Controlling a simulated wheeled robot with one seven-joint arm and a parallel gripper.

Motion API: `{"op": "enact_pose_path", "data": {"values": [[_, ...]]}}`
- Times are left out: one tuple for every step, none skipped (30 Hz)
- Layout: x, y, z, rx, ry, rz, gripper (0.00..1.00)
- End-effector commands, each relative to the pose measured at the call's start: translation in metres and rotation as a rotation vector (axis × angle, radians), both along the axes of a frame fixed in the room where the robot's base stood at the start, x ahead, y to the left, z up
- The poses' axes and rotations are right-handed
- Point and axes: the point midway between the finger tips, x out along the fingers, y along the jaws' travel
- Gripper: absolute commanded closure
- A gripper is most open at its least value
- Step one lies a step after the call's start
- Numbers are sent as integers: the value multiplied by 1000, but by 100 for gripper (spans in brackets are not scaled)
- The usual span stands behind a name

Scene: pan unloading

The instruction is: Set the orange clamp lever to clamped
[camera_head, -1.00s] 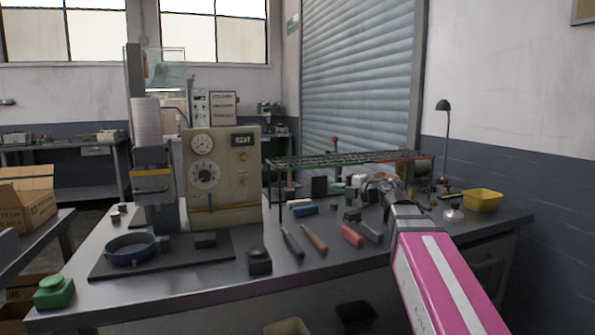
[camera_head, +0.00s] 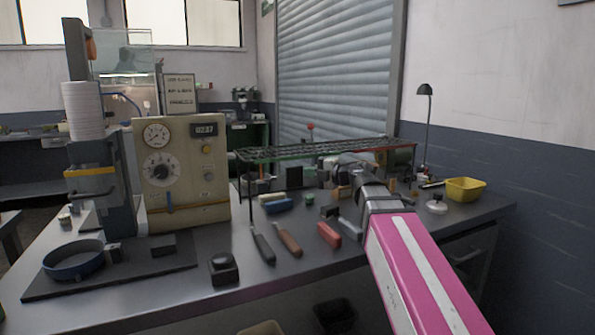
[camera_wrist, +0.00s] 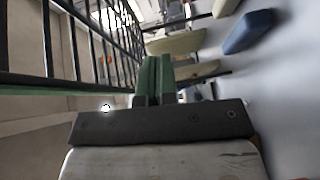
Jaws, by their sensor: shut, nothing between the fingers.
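I cannot clearly make out the orange clamp lever. An orange part (camera_head: 91,47) shows at the top of the press column (camera_head: 76,50) at the left in the head view, and a yellow-orange bar (camera_head: 90,171) crosses the column lower down. I cannot tell whether either is the lever. My gripper (camera_head: 338,165) is far to the right of the column, by the wire rack. In the wrist view my gripper (camera_wrist: 158,62) has its green fingers together with nothing between them.
A beige gauge box (camera_head: 182,172) stands beside the column. A blue ring (camera_head: 74,262) lies on the dark base plate. The wire rack (camera_head: 315,149) stands close to my gripper. Several hand tools and a black block (camera_head: 223,268) lie on the bench front. A yellow bin (camera_head: 465,189) is at right.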

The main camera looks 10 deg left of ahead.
Motion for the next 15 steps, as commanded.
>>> {"op": "enact_pose_path", "data": {"values": [[5,9,0,-1,1,3,100],[8,14,-1,-1,1,3,100],[11,21,-1,-1,1,3,100],[14,26,-2,-1,1,2,100],[16,31,-2,-1,1,3,100],[19,39,-3,-2,1,3,100],[22,44,-3,-2,1,3,100],[24,48,-4,-2,1,2,100],[27,55,-4,-2,1,2,100],[29,61,-5,-2,1,3,100],[32,66,-5,-2,1,3,100],[35,72,-5,-1,1,2,100],[38,77,-6,-1,1,2,100],[40,83,-6,-1,1,3,100],[43,90,-7,-1,1,3,100]]}}
